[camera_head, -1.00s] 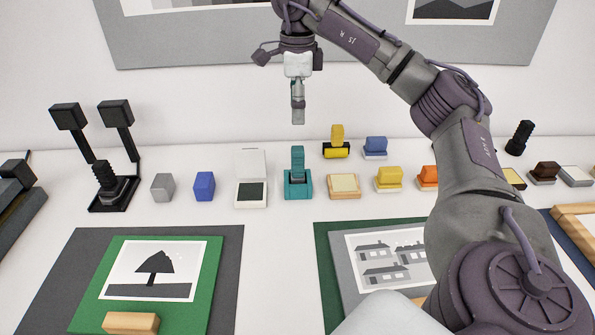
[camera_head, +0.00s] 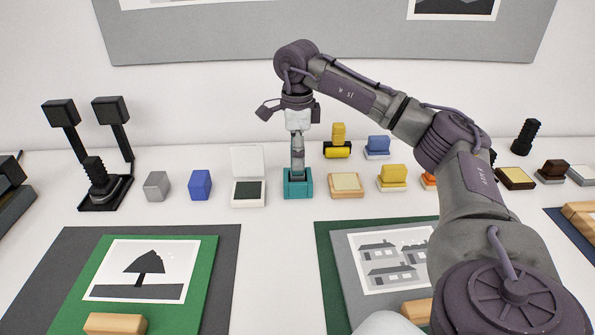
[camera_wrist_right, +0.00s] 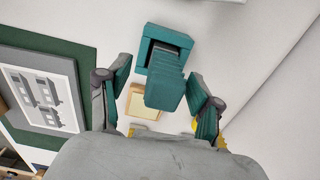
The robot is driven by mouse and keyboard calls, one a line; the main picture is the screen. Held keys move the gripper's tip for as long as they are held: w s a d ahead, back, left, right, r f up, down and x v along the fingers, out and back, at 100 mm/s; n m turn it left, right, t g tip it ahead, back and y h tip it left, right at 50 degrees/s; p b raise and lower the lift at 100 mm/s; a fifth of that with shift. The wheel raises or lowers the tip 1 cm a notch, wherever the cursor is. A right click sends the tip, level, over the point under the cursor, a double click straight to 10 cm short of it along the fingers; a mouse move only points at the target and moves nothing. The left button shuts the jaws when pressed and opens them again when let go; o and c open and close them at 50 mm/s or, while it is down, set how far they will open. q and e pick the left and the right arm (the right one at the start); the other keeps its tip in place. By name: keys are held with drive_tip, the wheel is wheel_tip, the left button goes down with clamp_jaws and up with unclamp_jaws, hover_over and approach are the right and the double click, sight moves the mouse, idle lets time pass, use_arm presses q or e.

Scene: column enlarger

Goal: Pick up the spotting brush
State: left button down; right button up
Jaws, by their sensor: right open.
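The thing I take to be the spotting brush is a teal upright block (camera_wrist_right: 166,90), standing in a square teal holder (camera_head: 298,190) in the middle of the table. My right gripper (camera_head: 297,166) points straight down over it and hides most of the block in the head view. In the wrist view the open fingers of my right gripper (camera_wrist_right: 160,84) are on either side of the block, with a gap visible at each side. My left gripper is not in view.
Left of the holder are a white open-lidded box (camera_head: 249,194), a blue block (camera_head: 201,185) and a grey block (camera_head: 157,186). A tan pad (camera_head: 346,184) and a yellow block (camera_head: 392,176) are on its right. A yellow-and-black roller (camera_head: 338,149) stands behind.

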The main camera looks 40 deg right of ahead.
drive_tip(key=f, duration=0.3)
drive_tip(key=shift+w+d+f, duration=0.1)
drive_tip(key=shift+d+f, duration=0.1)
drive_tip(key=shift+f, duration=0.2)
clamp_jaws()
drive_tip(key=shift+r, duration=0.1)
